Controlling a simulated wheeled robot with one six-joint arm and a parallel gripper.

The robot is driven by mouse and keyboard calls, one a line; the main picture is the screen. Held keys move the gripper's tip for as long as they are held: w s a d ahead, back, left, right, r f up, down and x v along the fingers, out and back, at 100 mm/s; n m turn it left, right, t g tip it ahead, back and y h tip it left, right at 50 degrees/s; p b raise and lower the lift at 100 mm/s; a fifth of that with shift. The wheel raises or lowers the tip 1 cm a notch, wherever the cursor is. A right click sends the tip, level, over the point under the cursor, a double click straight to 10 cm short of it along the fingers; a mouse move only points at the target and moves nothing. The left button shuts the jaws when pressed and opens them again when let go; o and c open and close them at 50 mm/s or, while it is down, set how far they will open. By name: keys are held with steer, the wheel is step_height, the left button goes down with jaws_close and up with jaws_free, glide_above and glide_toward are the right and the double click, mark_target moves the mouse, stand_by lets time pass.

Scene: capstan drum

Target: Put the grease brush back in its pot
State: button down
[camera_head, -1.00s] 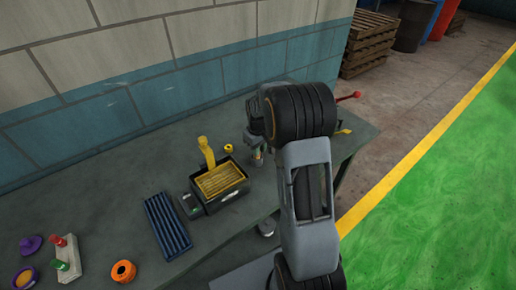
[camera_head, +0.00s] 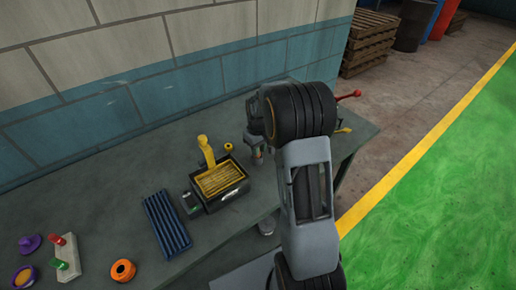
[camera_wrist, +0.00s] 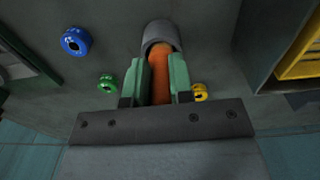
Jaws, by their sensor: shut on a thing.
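In the wrist view, my gripper (camera_wrist: 160,82) has its two green fingers closed on an orange handle (camera_wrist: 161,70), which I take to be the grease brush. A grey round pot (camera_wrist: 158,29) stands at the far end of the handle, its rim around the orange part. I cannot tell how deep the brush sits, and its bristles are hidden. In the head view, my gripper (camera_head: 257,152) is low over the bench near the wall, partly hidden by my arm, and the brush and pot are hard to make out there.
A black box with a yellow insert (camera_head: 221,185) stands left of my gripper on the grey bench (camera_head: 120,210). A yellow ring (camera_wrist: 200,92), a green ring (camera_wrist: 107,83) and a blue ring (camera_wrist: 75,41) lie near the pot. A blue ribbed tray (camera_head: 167,225) lies further left.

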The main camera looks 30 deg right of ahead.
steer(key=shift+f+b, duration=0.35)
steer(key=shift+f, duration=0.15)
stand_by(0.4)
steer(key=c, duration=0.9)
jaws_free()
step_height(320, 180, up, 14)
steer(key=shift+f+b, duration=0.1)
steer(key=shift+b, duration=0.25)
